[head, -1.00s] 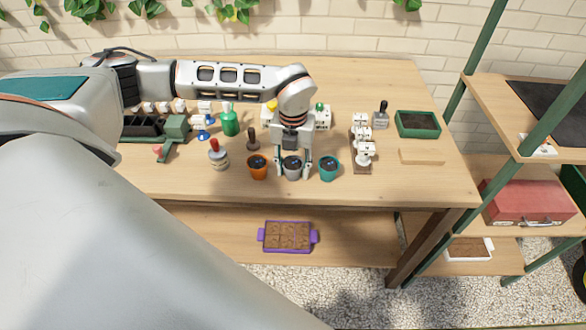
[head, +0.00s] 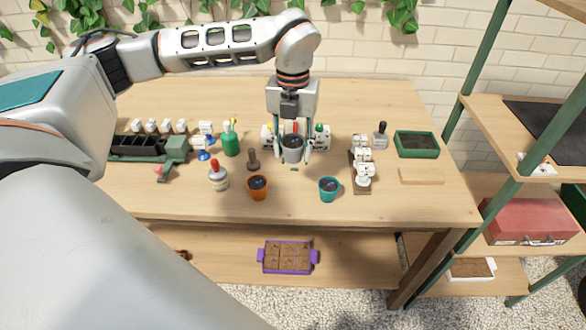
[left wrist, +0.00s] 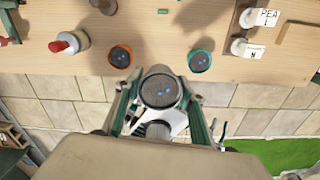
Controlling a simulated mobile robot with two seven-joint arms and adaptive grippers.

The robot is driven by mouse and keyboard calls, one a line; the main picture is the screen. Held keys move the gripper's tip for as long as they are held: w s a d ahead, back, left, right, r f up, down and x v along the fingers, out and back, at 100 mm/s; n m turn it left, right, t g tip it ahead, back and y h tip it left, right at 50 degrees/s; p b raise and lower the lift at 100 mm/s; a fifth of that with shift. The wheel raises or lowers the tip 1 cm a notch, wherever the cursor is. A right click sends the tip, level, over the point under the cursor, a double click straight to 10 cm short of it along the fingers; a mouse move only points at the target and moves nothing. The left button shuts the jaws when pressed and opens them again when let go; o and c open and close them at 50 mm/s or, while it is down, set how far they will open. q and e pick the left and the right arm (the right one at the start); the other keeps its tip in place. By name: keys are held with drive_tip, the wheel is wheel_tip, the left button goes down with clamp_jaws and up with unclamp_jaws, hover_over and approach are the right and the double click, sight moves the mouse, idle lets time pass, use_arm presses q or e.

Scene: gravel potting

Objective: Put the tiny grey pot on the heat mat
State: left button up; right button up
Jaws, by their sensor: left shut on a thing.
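The tiny grey pot (head: 292,150) is filled with dark soil bearing small blue specks. My left gripper (head: 293,157) is shut on it, one finger at each side, and holds it upright above the table. The pot also shows between the fingers in the left wrist view (left wrist: 159,92). A flat black mat (head: 548,128), which looks like the heat mat, lies on the upper shelf of the rack at the right. The gripper and pot are well to its left. My right gripper is in neither view.
An orange pot (head: 258,188) and a teal pot (head: 329,190) stand near the table's front. A green tray (head: 416,144) and a wooden block (head: 421,176) lie at the right. A green rack post (head: 475,75) stands between table and mat. White labelled items stand behind the held pot.

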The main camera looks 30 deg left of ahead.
sight(300, 148)
use_arm(q)
wheel_tip(300, 148, up, 6)
drive_tip(key=shift+f, duration=0.2)
drive_tip(key=m, duration=0.3)
drive_tip(key=d+f+m, duration=0.1)
drive_tip(key=m, duration=0.1)
drive_tip(key=shift+s, duration=0.15)
drive_tip(key=m, duration=0.4)
drive_tip(key=shift+s+d+f, duration=0.15)
drive_tip(key=shift+d+f, duration=0.1)
drive_tip(key=shift+f, duration=0.15)
drive_tip(key=m, duration=0.4)
drive_tip(key=d+f+m, duration=0.1)
drive_tip(key=shift+s+m, duration=0.25)
drive_tip(key=shift+m, duration=0.15)
drive_tip(key=s+d+f+m, duration=0.1)
drive_tip(key=d+f+m, duration=0.1)
drive_tip(key=m, duration=1.1)
drive_tip(key=s+d+f+m, duration=0.1)
drive_tip(key=d+f+m, duration=0.1)
drive_tip(key=m, duration=1)
drive_tip(key=shift+s+d+f+m, duration=0.2)
drive_tip(key=shift+s+f+m, duration=0.1)
drive_tip(key=shift+m, duration=0.1)
